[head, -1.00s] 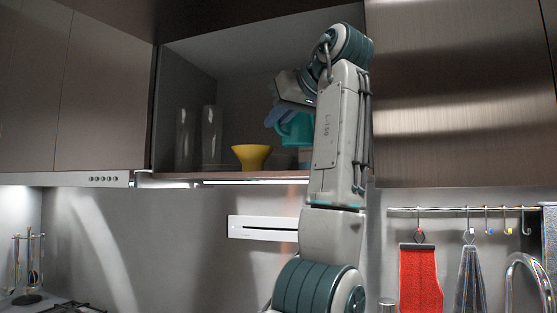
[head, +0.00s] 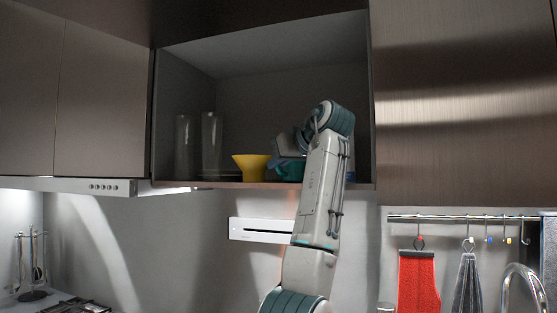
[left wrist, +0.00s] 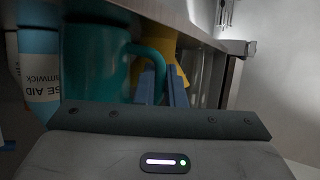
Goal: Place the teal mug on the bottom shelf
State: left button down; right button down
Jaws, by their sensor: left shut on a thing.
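The teal mug (head: 288,171) is inside the open cabinet, low at its bottom shelf (head: 215,185), right of a yellow bowl. My arm partly hides it. In the left wrist view the mug (left wrist: 97,60) fills the upper left, with its handle toward the right. My left gripper (head: 283,150) is shut on the mug; in the left wrist view its blue fingers (left wrist: 160,86) are at the handle. The mug looks roughly upright. I cannot tell whether its base touches the shelf. My right gripper is not in view.
The yellow bowl (head: 250,167) stands close left of the mug. Two clear glasses (head: 212,143) stand farther left. A labelled blue and white container (left wrist: 38,75) is close beside the mug in the left wrist view. The cabinet's upper space is clear.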

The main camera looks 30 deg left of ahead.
pick_arm(q)
jog(key=shift+f, duration=0.1)
jog(key=shift+s, duration=0.2)
jog(key=c, duration=2)
grip_release()
jog(key=shift+f, duration=0.1)
jog(key=o, duration=0.5)
jog(key=shift+w, duration=0.1)
jog(key=b+v, duration=0.3)
jog(key=v, duration=0.9)
